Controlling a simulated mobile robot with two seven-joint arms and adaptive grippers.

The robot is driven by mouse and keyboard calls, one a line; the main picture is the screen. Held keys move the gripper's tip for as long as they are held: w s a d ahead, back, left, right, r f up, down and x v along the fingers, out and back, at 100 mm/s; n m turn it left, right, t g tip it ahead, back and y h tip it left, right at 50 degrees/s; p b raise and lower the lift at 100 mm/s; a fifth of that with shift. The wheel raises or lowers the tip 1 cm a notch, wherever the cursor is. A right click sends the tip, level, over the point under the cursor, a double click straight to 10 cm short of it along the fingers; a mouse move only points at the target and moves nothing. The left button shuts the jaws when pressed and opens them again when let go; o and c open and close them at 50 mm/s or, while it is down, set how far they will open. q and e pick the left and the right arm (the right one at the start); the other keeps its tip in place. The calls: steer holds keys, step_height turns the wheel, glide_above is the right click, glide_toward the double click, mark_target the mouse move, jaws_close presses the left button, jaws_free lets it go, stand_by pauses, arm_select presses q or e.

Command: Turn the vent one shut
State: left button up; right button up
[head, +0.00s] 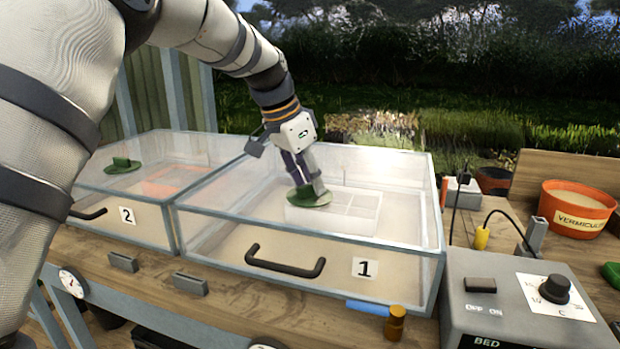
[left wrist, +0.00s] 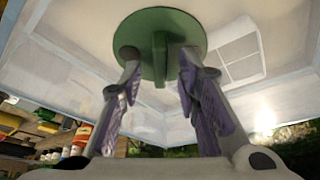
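The green round vent (head: 310,198) sits on the clear lid of the propagator box marked 1 (head: 412,248). In the left wrist view the vent's disc (left wrist: 205,42) has a raised straight grip bar (left wrist: 160,58) across it. My left gripper (head: 306,184) points down at this vent. Its two fingers stand on either side of the bar, with a gap showing on both sides, so it is open around the bar and not closed on it. Whether the fingertips touch the disc is not clear. My right gripper is not in view.
A second box marked 2 (head: 153,214) with its own green vent (head: 122,166) stands at left. A grey control box (head: 500,290) with switch and knob is at front right. An orange vermiculite tub (head: 577,207) is behind it. A brown bottle (head: 395,324) stands before box 1.

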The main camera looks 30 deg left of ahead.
arm_select(q)
jaws_close()
steer(key=shift+m, duration=0.3)
steer(key=m+h, duration=0.1)
steer(key=m, duration=0.1)
steer(key=shift+w+f+m+g, duration=0.1)
steer(key=shift+m+g, duration=0.2)
steer(key=shift+m, duration=0.1)
steer(key=m+b, duration=0.1)
steer(key=m, duration=0.1)
steer(key=m+g+h, duration=0.1)
steer(key=m, duration=0.1)
steer(key=shift+f+g+b, duration=0.15)
steer(key=shift+g+b, duration=0.15)
steer(key=shift+b, duration=0.05)
steer(key=shift+r+m+g+h+b, duration=0.15)
steer(key=shift+m+g+b, duration=0.15)
steer(key=shift+m, duration=0.55)
steer(key=shift+r+m+g+h+b, duration=0.1)
steer(key=shift+m+g+h+b, duration=0.2)
steer(key=shift+m, duration=0.55)
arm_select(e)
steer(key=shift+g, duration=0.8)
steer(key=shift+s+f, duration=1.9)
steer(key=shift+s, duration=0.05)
